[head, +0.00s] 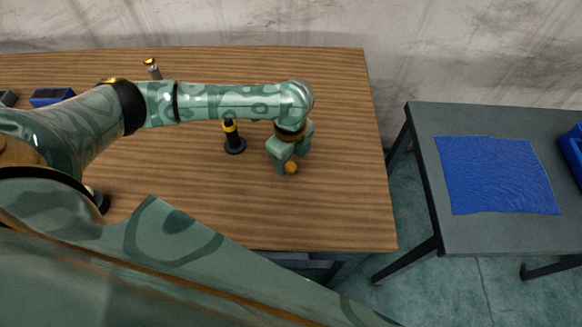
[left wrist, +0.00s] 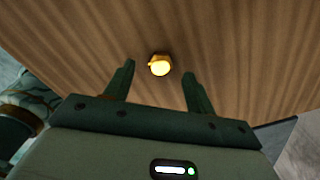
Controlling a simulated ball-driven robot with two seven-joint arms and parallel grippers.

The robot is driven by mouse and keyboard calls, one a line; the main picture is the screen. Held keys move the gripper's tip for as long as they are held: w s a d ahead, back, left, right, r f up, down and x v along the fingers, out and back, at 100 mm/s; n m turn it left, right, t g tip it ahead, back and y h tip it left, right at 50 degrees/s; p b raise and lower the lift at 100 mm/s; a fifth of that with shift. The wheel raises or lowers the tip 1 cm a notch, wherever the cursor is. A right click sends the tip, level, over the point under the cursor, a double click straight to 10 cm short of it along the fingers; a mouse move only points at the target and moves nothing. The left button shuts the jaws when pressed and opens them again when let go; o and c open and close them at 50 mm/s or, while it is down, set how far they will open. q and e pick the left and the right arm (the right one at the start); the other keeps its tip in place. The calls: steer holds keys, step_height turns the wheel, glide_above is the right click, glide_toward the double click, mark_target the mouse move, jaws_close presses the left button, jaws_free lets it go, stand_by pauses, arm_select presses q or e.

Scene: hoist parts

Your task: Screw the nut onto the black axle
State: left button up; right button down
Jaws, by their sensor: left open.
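The nut (head: 291,168) is a small golden-yellow piece on the wooden table, right of the axle. In the left wrist view the nut (left wrist: 159,65) lies ahead of and between the two open fingers. My left gripper (head: 284,166) points down close to the nut, with its fingers apart and empty; its fingers (left wrist: 157,78) also show in the left wrist view. The black axle (head: 234,143) stands upright on a round black base, with a yellow band near its top, left of my left gripper. My right gripper is not in view.
The wooden table (head: 340,215) is clear at the front right. A small metal part with a golden top (head: 151,67) and a blue item (head: 52,96) sit at the back left. A grey side table (head: 490,236) with a blue mat (head: 495,175) stands at the right, across a gap.

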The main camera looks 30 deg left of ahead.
arm_select(q)
step_height(320, 180, down, 2)
steer(key=shift+f, duration=0.2)
steer(key=shift+r, duration=0.1)
steer(key=c, duration=1.1)
steer(key=shift+o, duration=0.2)
steer(key=shift+r, duration=0.15)
steer(key=shift+r, duration=0.25)
step_height(320, 180, up, 2)
steer(key=shift+r+p, duration=0.2)
steer(key=shift+p, duration=0.55)
steer(key=s+r+p, duration=0.6)
steer(key=s+r, duration=0.4)
steer(key=s, duration=0.4)
steer(key=shift+d+p, duration=0.15)
steer(key=shift+p, duration=0.15)
